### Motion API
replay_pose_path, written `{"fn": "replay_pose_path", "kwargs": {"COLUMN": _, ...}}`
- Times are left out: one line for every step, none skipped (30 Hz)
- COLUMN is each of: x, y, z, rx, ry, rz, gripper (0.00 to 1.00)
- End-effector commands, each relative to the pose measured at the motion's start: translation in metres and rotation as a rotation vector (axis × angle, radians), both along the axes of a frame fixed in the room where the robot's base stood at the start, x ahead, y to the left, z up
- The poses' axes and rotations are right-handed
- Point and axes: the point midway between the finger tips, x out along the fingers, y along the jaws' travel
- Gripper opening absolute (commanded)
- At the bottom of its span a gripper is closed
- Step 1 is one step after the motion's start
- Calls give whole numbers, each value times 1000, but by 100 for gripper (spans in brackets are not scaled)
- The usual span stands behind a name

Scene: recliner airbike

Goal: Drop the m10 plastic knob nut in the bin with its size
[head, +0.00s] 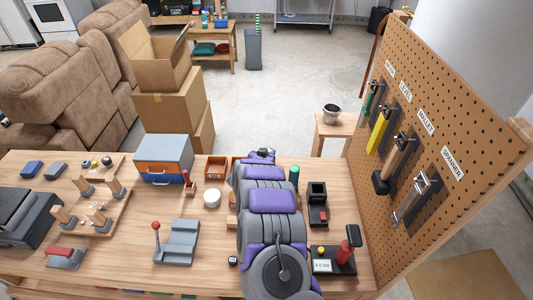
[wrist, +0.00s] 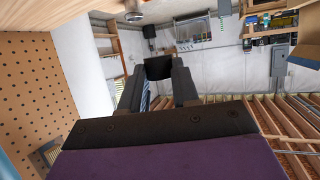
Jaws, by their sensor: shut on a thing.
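My gripper (wrist: 158,84) is shut on a dark, blocky piece (wrist: 158,68), apparently the m10 plastic knob nut, held between its fingertips. Its exact shape and any size mark cannot be made out. In the head view my purple and grey arm reaches over the bench, with my gripper (head: 261,153) near the back edge; the held piece cannot be made out there. A small orange-brown bin (head: 215,167) stands on the bench left of the arm. Another similar bin (head: 236,162) is mostly hidden behind the arm. Their size labels are not readable.
A grey and orange drawer box (head: 163,158) and a white round jar (head: 211,198) stand left of the arm. A green cylinder (head: 294,176) and a black stand (head: 318,205) stand close on the right. A pegboard (head: 440,130) with tools rises at right.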

Motion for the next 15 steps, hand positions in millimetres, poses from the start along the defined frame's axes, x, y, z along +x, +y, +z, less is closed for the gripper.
{"fn": "replay_pose_path", "kwargs": {"x": 0, "y": 1, "z": -11, "rx": 0, "ry": 0, "rz": 0, "gripper": 1}}
{"fn": "replay_pose_path", "kwargs": {"x": 0, "y": 0, "z": -14, "rx": 0, "ry": 0, "rz": 0, "gripper": 1}}
{"fn": "replay_pose_path", "kwargs": {"x": 0, "y": 1, "z": -18, "rx": -1, "ry": -1, "rz": 0, "gripper": 1}}
{"fn": "replay_pose_path", "kwargs": {"x": 0, "y": 1, "z": -21, "rx": -1, "ry": -1, "rz": 0, "gripper": 1}}
{"fn": "replay_pose_path", "kwargs": {"x": 0, "y": 1, "z": -23, "rx": -1, "ry": -1, "rz": 0, "gripper": 1}}
{"fn": "replay_pose_path", "kwargs": {"x": 0, "y": 1, "z": -26, "rx": -1, "ry": -2, "rz": 1, "gripper": 1}}
{"fn": "replay_pose_path", "kwargs": {"x": 0, "y": 2, "z": -27, "rx": -2, "ry": -1, "rz": 2, "gripper": 1}}
{"fn": "replay_pose_path", "kwargs": {"x": 0, "y": 2, "z": -28, "rx": -2, "ry": -1, "rz": 2, "gripper": 1}}
{"fn": "replay_pose_path", "kwargs": {"x": 0, "y": 2, "z": -29, "rx": -2, "ry": -2, "rz": 2, "gripper": 1}}
{"fn": "replay_pose_path", "kwargs": {"x": 0, "y": 2, "z": -29, "rx": -2, "ry": -2, "rz": 2, "gripper": 1}}
{"fn": "replay_pose_path", "kwargs": {"x": 0, "y": 2, "z": -29, "rx": -3, "ry": -2, "rz": 1, "gripper": 1}}
{"fn": "replay_pose_path", "kwargs": {"x": 0, "y": 2, "z": -28, "rx": -3, "ry": -2, "rz": 1, "gripper": 1}}
{"fn": "replay_pose_path", "kwargs": {"x": 0, "y": 1, "z": -28, "rx": -3, "ry": -2, "rz": 1, "gripper": 1}}
{"fn": "replay_pose_path", "kwargs": {"x": 0, "y": 1, "z": -28, "rx": -2, "ry": -1, "rz": 1, "gripper": 1}}
{"fn": "replay_pose_path", "kwargs": {"x": 0, "y": 1, "z": -28, "rx": -2, "ry": -1, "rz": 1, "gripper": 1}}
